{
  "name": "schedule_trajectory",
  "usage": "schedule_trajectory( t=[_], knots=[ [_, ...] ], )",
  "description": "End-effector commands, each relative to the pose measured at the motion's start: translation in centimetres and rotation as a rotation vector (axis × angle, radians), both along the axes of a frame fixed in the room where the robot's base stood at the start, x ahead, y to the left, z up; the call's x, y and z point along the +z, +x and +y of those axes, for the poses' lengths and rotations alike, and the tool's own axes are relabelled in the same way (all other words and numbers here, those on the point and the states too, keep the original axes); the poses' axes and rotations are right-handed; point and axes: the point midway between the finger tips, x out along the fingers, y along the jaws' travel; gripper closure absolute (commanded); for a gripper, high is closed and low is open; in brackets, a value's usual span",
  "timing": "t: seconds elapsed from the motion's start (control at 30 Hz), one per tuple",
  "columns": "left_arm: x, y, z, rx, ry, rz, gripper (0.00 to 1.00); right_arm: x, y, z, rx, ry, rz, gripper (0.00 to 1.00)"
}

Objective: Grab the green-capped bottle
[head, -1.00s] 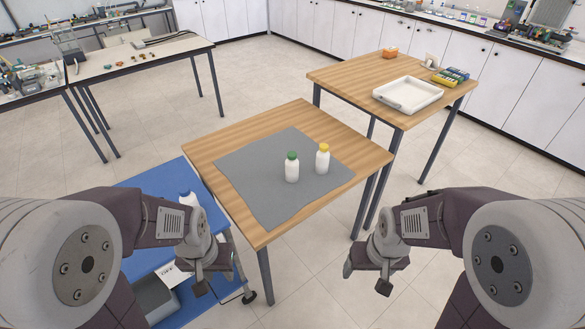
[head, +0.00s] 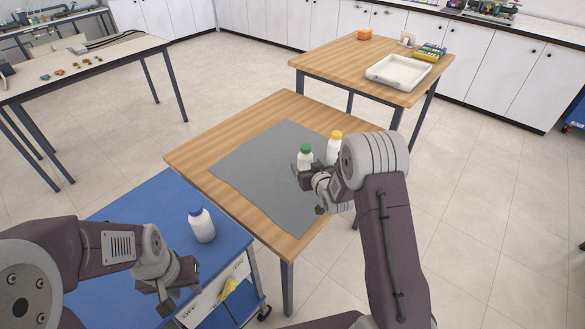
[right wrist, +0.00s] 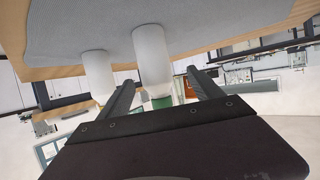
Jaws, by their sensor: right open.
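The green-capped white bottle (head: 305,158) stands upright on the grey mat (head: 250,165), its lower part hidden by my right gripper (head: 305,182). In the right wrist view, which is upside down, my right gripper (right wrist: 160,78) is open. The green-capped bottle (right wrist: 152,55) appears between its fingers there, with clear gaps at both sides. I cannot tell how deep it is between them. My left gripper (head: 178,290) is over the blue cart at the lower left, holding nothing visible; its jaw opening is unclear.
A yellow-capped bottle (head: 334,148) stands close behind and right of the green-capped one; it also shows in the right wrist view (right wrist: 98,70). A blue-capped bottle (head: 202,225) stands on the blue cart (head: 125,215). A white tray (head: 398,72) is on the far table.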

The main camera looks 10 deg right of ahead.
Motion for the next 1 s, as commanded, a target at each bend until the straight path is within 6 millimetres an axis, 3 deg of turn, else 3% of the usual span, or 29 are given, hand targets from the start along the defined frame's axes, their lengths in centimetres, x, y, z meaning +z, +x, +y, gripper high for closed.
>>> schedule_trajectory(
  t=[0.03, 0.17, 0.4, 0.57, 0.8, 1.0],
  knots=[
    [-0.4, 0.0, 0.0, 0.000, 0.000, 0.000, 0.64, -0.8, -0.1, -0.2, -0.004, 0.000, 0.007, 0.25],
    [-0.3, 0.0, 0.0, -0.001, 0.000, 0.000, 0.64, -0.7, 0.2, -0.2, -0.004, 0.000, 0.006, 0.25],
    [-0.4, 0.0, 0.0, 0.000, 0.000, 0.000, 0.64, -2.0, 3.2, -0.1, -0.005, 0.001, 0.007, 0.25],
    [-0.4, 0.0, 0.0, 0.000, 0.000, 0.000, 0.64, -2.1, 3.8, -0.1, -0.005, 0.001, 0.007, 0.25],
    [-0.6, 0.0, 0.0, 0.000, 0.000, 0.000, 0.64, -3.6, 7.4, 0.1, -0.004, 0.000, 0.007, 0.25],
    [-0.6, 0.0, 0.0, 0.000, 0.000, 0.000, 0.64, -3.8, 8.4, 0.1, -0.004, 0.000, 0.007, 0.25]
  ],
)
